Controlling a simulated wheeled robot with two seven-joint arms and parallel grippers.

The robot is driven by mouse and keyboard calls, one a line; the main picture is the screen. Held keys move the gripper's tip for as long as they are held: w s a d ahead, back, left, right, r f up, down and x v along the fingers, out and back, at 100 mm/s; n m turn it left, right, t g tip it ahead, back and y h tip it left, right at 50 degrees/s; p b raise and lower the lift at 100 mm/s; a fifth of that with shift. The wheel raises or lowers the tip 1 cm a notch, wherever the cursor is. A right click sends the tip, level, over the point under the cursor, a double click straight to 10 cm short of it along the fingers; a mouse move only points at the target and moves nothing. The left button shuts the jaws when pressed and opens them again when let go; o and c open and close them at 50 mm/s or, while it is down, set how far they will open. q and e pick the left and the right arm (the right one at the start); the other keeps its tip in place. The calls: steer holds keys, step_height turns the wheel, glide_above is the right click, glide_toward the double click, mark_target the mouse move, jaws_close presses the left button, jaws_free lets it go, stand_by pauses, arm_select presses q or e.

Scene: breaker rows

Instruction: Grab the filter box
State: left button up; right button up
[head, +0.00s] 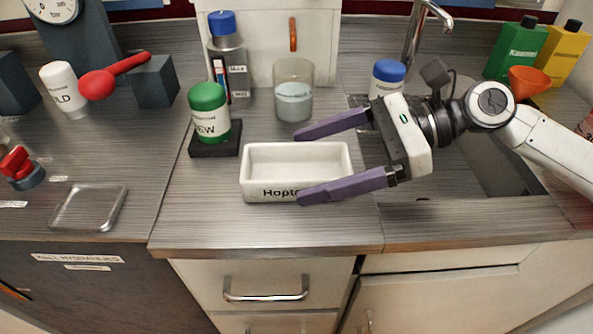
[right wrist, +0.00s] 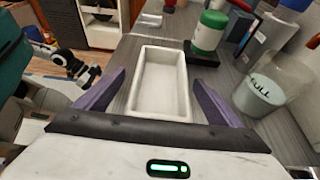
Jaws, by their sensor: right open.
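The filter box seems to be the white, open, empty rectangular box (head: 296,153) on the counter. The front label is partly hidden by a finger, and I read only "Hopto". It also shows in the right wrist view (right wrist: 160,84). My right gripper (head: 315,165) is open, with one purple finger toward the back and one across the front of the box. In the right wrist view the fingers (right wrist: 160,98) lie on either side of the box, with no clear contact. My left arm's end (right wrist: 86,76) seems to show small and dark in the right wrist view; its jaws are unclear.
A green-capped bottle (head: 209,115) on a black block stands behind left of the box. A clear beaker (head: 293,92) stands behind it. A blue-capped bottle (head: 388,80) and tap (head: 415,35) are near my right arm. A glass dish (head: 88,208) lies left.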

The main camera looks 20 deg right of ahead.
mark_target(296, 165)
steer(key=x, duration=0.3)
steer(key=shift+w+a, duration=0.15)
steer(key=shift+w, duration=0.05)
steer(key=shift+c, duration=0.4)
